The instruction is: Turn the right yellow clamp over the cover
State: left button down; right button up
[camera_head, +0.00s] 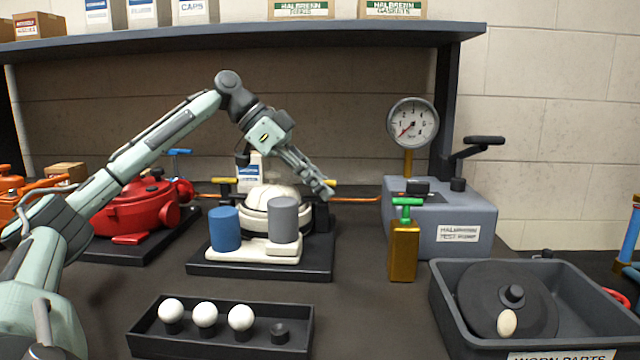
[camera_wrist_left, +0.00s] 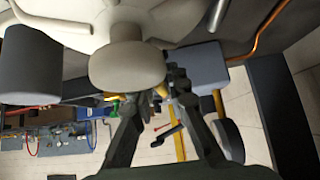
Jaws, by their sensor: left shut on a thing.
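The white motor (camera_head: 262,246) stands on a dark base plate in the middle of the table, with its domed cover (camera_head: 268,197) on top. The right yellow clamp (camera_head: 329,183) is at the cover's right side, mostly hidden behind my fingers. The left yellow clamp (camera_head: 222,181) points outward on the other side. My left gripper (camera_head: 326,191) reaches over from behind the cover and is shut on the right clamp. In the left wrist view, yellow (camera_wrist_left: 161,90) shows between the fingertips, beside the pale cover knob (camera_wrist_left: 127,66). My right gripper is not in view.
A blue cylinder (camera_head: 224,229) and a grey cylinder (camera_head: 283,219) stand in front of the cover. A red motor (camera_head: 140,212) is left, a gauge pump (camera_head: 440,222) and gold bottle (camera_head: 403,250) right. A tray (camera_head: 220,338) of white balls and a parts bin (camera_head: 575,290) are in front.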

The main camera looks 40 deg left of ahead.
pick_arm(q)
jog(key=c, duration=1.5)
grip_release()
jog(key=v, duration=1.1)
jog(key=shift+s+a+r, duration=0.1)
jog(key=shift+s+r, duration=0.1)
jog(key=shift+s+a+r, duration=0.15)
